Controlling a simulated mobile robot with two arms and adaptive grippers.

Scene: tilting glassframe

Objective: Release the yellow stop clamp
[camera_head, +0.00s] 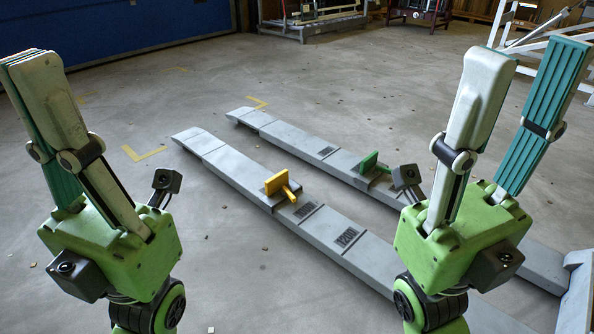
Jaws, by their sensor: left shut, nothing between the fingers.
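The yellow stop clamp (276,183) sits on top of the nearer grey beam (235,172), between my two grippers in the picture. It has an upright yellow plate and a short yellow handle pointing toward me. My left gripper (30,60) is raised at the left, its fingers together and empty, well apart from the clamp. My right gripper (530,60) is raised at the right, its fingers spread and empty, also apart from the clamp. Neither gripper touches anything.
A green clamp (369,162) sits on the farther parallel grey beam (285,131). White frame bars (540,35) stand at the upper right. A metal rack (315,22) stands at the back. The concrete floor (225,250) between my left gripper and the beams is mostly clear.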

